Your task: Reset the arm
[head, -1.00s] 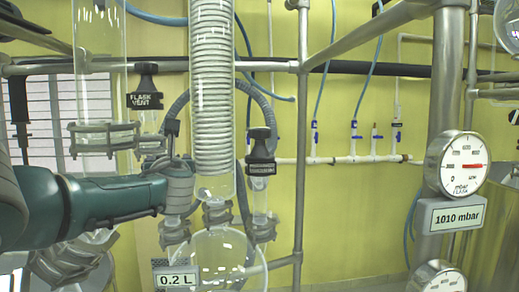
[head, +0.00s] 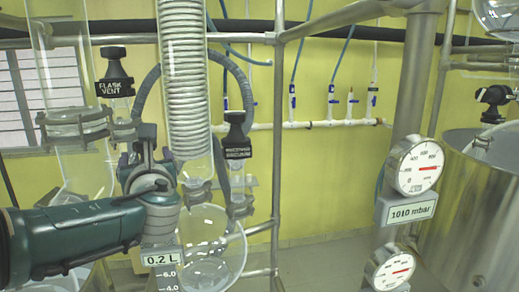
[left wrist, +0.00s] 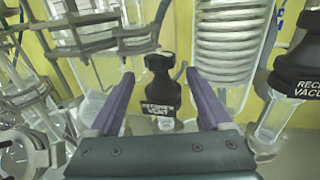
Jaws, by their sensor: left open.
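My left arm comes in from the left in the head view, and its gripper (head: 145,155) is in front of the glass apparatus. In the left wrist view the two purple fingers (left wrist: 160,76) stand wide apart. A black knob labelled receiver vent (left wrist: 160,85) shows in the gap between them, farther off, and I see no finger touching it. My right gripper is in neither view.
A black flask vent knob (head: 113,68) and a vacuum knob (head: 236,138) flank the coiled glass condenser (head: 185,80). A round receiver flask (head: 213,248) hangs below. Metal frame posts (head: 277,130), gauges (head: 415,166) and a steel vessel (head: 485,210) stand to the right.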

